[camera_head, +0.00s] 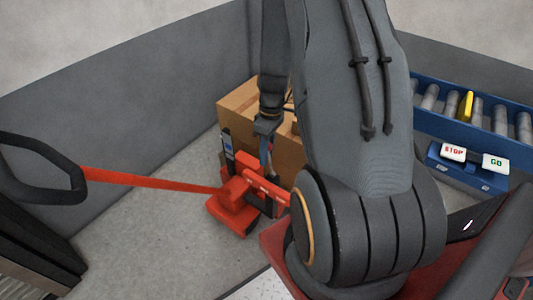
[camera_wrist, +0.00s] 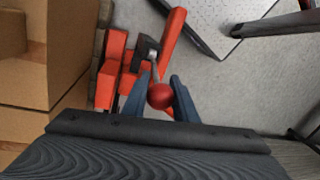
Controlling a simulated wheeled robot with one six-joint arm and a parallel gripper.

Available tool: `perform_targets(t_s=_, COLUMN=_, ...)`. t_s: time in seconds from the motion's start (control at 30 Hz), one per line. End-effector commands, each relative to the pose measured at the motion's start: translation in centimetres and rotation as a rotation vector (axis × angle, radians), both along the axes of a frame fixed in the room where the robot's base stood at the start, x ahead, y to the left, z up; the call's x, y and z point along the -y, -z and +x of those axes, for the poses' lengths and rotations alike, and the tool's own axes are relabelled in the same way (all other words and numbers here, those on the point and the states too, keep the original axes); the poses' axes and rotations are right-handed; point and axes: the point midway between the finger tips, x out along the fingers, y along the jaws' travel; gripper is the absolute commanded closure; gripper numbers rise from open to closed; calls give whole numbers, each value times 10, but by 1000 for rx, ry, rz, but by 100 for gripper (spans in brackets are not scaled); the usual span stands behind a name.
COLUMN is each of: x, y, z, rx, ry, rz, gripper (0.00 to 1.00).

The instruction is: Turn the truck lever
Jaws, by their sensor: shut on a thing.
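The truck lever (camera_wrist: 153,70) is a short metal rod with a red ball knob (camera_wrist: 160,96), rising from a black block on the red truck in the wrist view. My gripper (camera_wrist: 158,84) has its two blue fingers on either side of the lever, shut on it around the knob. In the head view my gripper (camera_head: 265,148) points down at the red truck body (camera_head: 236,198); the lever itself is hidden or too small there. The truck's long red bar (camera_head: 150,181) runs left to a black loop handle (camera_head: 40,165).
Cardboard boxes (camera_head: 238,108) stand behind the truck; they also show at left in the wrist view (camera_wrist: 30,75). A blue roller conveyor (camera_head: 480,136) with STOP and GO buttons (camera_head: 474,158) is at right. Grey walls enclose the back.

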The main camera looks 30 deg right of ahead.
Motion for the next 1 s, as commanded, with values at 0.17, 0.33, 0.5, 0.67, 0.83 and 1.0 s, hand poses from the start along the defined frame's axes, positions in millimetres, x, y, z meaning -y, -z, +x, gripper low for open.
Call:
perform_targets(t_s=0.17, x=-2, y=1, z=-4, rx=-8, ry=-1, rz=4, gripper=100)
perform_targets(t_s=0.33, x=-2, y=2, z=-4, rx=-9, ry=-1, rz=5, gripper=100)
perform_targets(t_s=0.5, x=-2, y=1, z=-3, rx=-7, ry=-1, rz=4, gripper=56)
perform_targets(t_s=0.67, x=-1, y=1, z=-2, rx=-5, ry=-1, rz=2, gripper=56)
perform_targets(t_s=0.83, x=0, y=-5, z=0, rx=-2, ry=-1, rz=1, gripper=56)
perform_targets(t_s=1.0, x=4, y=-30, z=3, rx=0, ry=0, rz=0, gripper=56)
